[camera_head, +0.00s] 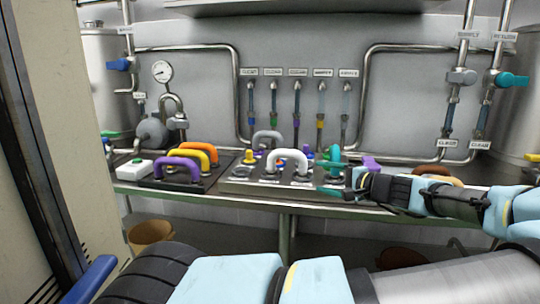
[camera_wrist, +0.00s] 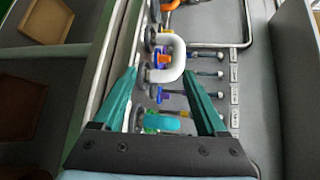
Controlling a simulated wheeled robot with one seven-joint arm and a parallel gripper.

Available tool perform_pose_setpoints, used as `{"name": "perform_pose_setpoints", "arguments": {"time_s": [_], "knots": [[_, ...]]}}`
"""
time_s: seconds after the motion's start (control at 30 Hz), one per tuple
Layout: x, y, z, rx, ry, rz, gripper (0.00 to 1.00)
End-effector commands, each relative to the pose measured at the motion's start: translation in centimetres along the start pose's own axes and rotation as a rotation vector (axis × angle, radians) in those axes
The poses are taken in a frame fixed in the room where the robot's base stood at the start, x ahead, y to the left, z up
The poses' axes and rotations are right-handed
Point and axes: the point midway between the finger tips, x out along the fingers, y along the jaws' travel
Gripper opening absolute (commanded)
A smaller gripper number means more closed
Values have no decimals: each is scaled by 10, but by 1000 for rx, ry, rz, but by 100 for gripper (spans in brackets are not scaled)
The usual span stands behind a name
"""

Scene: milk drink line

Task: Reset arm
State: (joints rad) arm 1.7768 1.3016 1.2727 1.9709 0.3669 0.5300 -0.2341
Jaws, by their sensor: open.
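My gripper (camera_head: 322,178) is at the right of the middle panel in the head view, reaching in from the right. In the wrist view my gripper (camera_wrist: 158,72) has its two green fingers spread wide apart. A white U-shaped pipe (camera_wrist: 178,58) shows near and between the fingertips there; nothing is clasped. The same white U-shaped pipe (camera_head: 289,157) stands upright on the middle panel in the head view, left of the fingers. A teal U-shaped pipe (camera_head: 335,155) stands just behind the fingers; it also shows between them in the wrist view (camera_wrist: 162,124).
Purple (camera_head: 178,163) and yellow (camera_head: 200,150) U-shaped pipes stand on the left panel beside a white box with a green button (camera_head: 134,168). A grey one (camera_head: 268,138) stands behind. Labelled vertical tubes (camera_head: 297,97) line the back wall. Brown bins (camera_head: 150,232) sit below the bench.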

Motion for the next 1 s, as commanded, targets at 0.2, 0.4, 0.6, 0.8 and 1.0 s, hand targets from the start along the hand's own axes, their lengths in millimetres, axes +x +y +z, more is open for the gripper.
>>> {"name": "perform_pose_setpoints", "arguments": {"time_s": [0.2, 0.4, 0.6, 0.8, 1.0], "knots": [[35, 24, 30, -15, -83, 119, 75], [69, 58, 72, -46, -190, 289, 75], [92, 106, 134, -127, -332, 557, 75], [82, 141, 185, -268, -437, 853, 75], [58, 142, 213, -442, -469, 1082, 75]]}}
